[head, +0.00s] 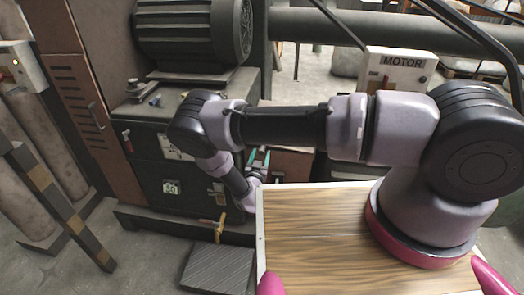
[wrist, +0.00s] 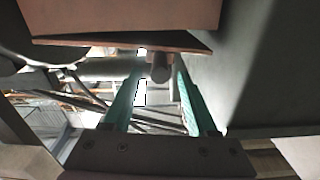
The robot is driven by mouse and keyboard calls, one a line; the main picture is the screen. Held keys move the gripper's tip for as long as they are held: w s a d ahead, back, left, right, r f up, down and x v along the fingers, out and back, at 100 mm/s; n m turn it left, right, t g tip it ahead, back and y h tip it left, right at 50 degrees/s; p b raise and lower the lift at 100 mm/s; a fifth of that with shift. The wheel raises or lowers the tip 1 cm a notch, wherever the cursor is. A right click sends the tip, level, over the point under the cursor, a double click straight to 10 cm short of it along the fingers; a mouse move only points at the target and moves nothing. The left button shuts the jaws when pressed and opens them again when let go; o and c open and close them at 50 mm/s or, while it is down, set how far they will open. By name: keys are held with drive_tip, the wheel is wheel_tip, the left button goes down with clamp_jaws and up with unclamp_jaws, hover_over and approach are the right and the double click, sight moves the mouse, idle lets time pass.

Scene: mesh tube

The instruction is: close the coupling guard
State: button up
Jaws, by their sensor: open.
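A reddish-brown box-like part (head: 292,164), which looks like the coupling guard, sits low beside the dark machine, partly hidden behind my arm. In the wrist view a brown panel (wrist: 120,14) with a thin lower edge hangs over the fingers, probably the same part. A short grey round handle or peg (wrist: 160,72) shows below that edge, between the fingertips. My gripper (head: 258,158) has teal fingers and is open at this part. In the wrist view the open fingers (wrist: 160,80) stand either side of the peg; contact cannot be told. How far the guard is open cannot be told.
A white MOTOR switch box (head: 396,72) is behind my arm. A dark wall (wrist: 265,70) is close on the wrist view's right.

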drive_tip(key=shift+w+d, duration=0.2)
drive_tip(key=shift+w, duration=0.7)
drive_tip(key=shift+w+d, duration=0.15)
drive_tip(key=shift+w, duration=0.7)
clamp_jaws()
